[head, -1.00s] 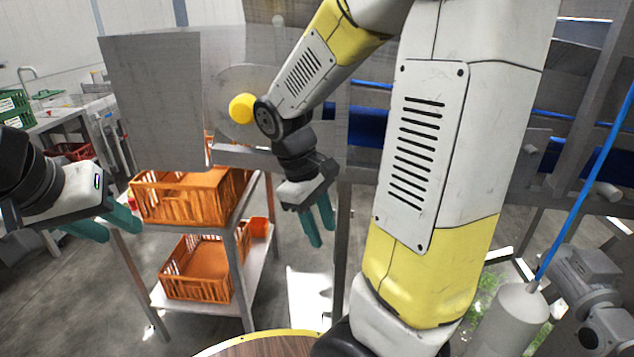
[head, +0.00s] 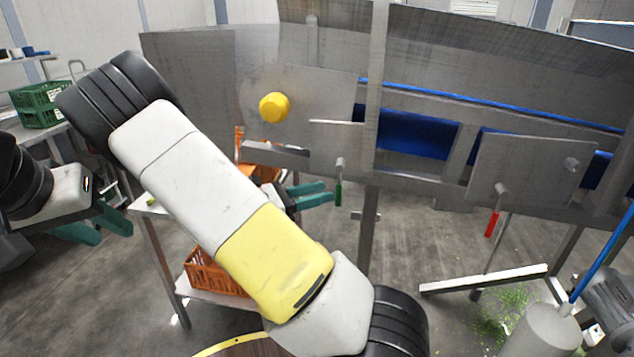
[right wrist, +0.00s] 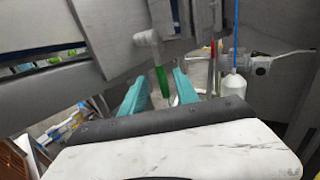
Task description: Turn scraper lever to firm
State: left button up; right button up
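A lever with a green handle (head: 338,190) hangs down from the grey machine's lower edge in the head view. A second lever with a red handle (head: 492,223) hangs tilted further right. No label tells which one is the scraper lever. My right gripper (head: 329,193) is open, its teal fingers pointing right at the green handle. In the right wrist view, the green handle (right wrist: 162,79) shows between the two fingers of the right gripper (right wrist: 156,86); I cannot tell whether they touch it. My left gripper (head: 112,232) is open and empty at the far left.
A yellow knob (head: 274,107) sticks out of the machine's panel above my right forearm. Orange crates (head: 205,272) sit on a rack behind that arm. A green crate (head: 38,104) stands at the far left.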

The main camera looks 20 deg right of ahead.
aim_at(338, 187)
jog(key=d, duration=0.5)
jog(key=shift+d, duration=0.4)
grip_shut()
jog(key=shift+w, duration=0.1)
dwell(0.9)
